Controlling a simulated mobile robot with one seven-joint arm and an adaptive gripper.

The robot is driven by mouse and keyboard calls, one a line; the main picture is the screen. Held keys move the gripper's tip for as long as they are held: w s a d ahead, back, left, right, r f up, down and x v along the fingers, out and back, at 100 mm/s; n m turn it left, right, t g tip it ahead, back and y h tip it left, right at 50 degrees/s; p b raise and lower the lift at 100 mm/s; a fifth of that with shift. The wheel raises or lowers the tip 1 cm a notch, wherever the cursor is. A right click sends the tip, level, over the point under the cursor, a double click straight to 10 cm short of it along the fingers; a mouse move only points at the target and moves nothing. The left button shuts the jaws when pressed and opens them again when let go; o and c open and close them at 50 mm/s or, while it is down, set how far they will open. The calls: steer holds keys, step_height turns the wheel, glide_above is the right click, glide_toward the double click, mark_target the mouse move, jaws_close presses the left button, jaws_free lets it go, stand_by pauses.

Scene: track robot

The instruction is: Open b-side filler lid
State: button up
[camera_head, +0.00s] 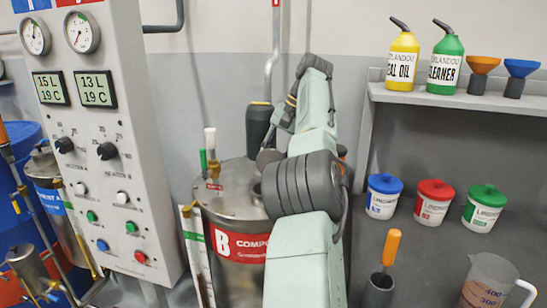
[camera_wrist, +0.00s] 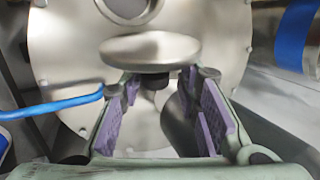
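The B tank (camera_head: 228,203) is a steel vessel with a red "B" label, left of my arm in the head view. Its round metal top (camera_wrist: 68,45) fills much of the wrist view. A smooth metal disc (camera_wrist: 150,46), apparently the filler lid, stands out from that top, with a short dark knob (camera_wrist: 153,81) at its near side. A grey rounded piece (camera_head: 268,158) above the tank may be the same lid. My gripper (camera_wrist: 160,88) is open, its purple-padded fingers on either side of the knob with visible gaps.
A ring (camera_wrist: 126,8) shows on the tank top beyond the disc. A blue hose (camera_wrist: 62,105) runs in from the left. The control panel (camera_head: 105,170) stands left of the tank. A bench (camera_head: 430,260) with tubs and a jug is at right.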

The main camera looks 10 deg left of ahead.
steer(key=shift+o, duration=0.6)
steer(key=shift+d+f, duration=0.1)
steer(key=b, duration=0.3)
steer(key=shift+s+f, duration=0.1)
steer(key=shift+f, duration=0.15)
